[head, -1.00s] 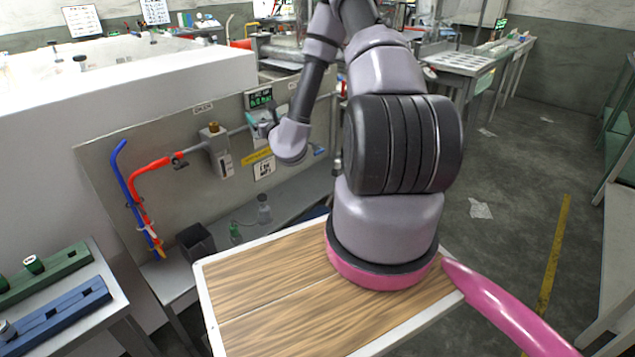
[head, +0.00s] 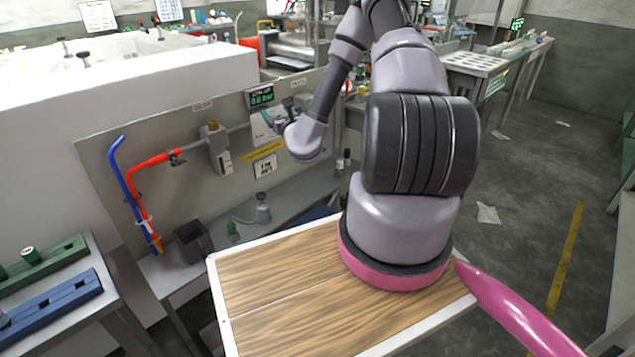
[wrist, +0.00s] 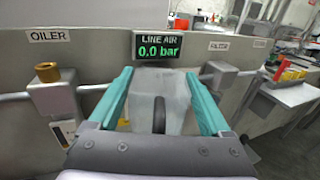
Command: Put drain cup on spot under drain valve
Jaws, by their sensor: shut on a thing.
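A grey bench (head: 290,200) runs below the panel with a dark open box (head: 193,241), a green bottle (head: 232,231) and a grey bottle (head: 263,208). An oiler (wrist: 56,92) and red and blue pipes (head: 145,170) are on the left. Floor is open at the right.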

